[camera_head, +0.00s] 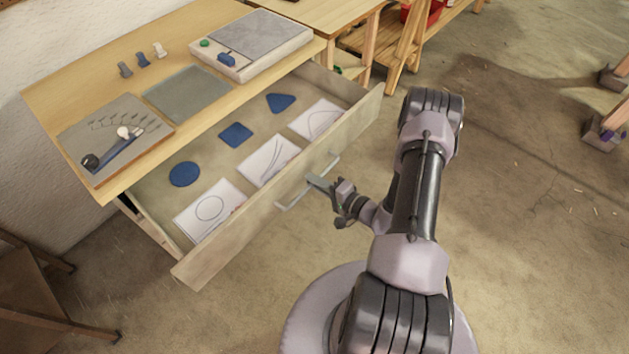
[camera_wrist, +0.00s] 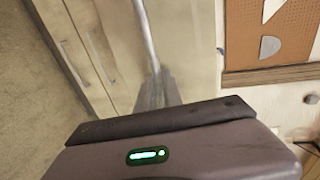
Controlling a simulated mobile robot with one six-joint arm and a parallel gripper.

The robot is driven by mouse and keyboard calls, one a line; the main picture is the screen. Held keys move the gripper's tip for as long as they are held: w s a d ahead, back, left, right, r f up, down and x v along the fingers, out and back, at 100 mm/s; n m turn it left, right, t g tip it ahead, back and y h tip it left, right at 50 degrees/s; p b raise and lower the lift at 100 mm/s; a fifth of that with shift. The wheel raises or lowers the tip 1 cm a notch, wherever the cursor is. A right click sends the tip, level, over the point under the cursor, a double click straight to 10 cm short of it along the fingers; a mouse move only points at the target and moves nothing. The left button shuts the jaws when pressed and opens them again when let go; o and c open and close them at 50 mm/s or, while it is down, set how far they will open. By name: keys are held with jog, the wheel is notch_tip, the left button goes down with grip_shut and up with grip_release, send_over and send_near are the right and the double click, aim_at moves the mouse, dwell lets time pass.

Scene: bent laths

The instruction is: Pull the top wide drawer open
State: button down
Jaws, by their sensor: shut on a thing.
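The top wide drawer (camera_head: 222,244) stands well out from under the wooden worktop (camera_head: 105,60) in the head view. Its front carries a long metal bar handle (camera_head: 291,203). My gripper (camera_head: 318,183) is shut on the bar near its middle, from the front side. In the wrist view the handle bar (camera_wrist: 146,35) runs down into my gripper (camera_wrist: 157,90), whose fingers are partly hidden. Inside the drawer lie a blue disc (camera_head: 185,174), a blue square (camera_head: 236,134), a blue triangle (camera_head: 281,103) and white sheets with drawn lines (camera_head: 209,209).
On the worktop are a grey board with tools (camera_head: 115,138), a grey mat (camera_head: 188,94), a raised tray (camera_head: 250,45) and several small pegs (camera_head: 143,60). A wooden stool or shelf (camera_head: 40,290) is at lower left.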

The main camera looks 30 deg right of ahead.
jog(key=c, duration=1.5)
grip_release()
jog(key=p+v, duration=0.4)
jog(key=v, duration=1.3)
jog(key=shift+s, duration=0.15)
jog(key=shift+d, duration=0.1)
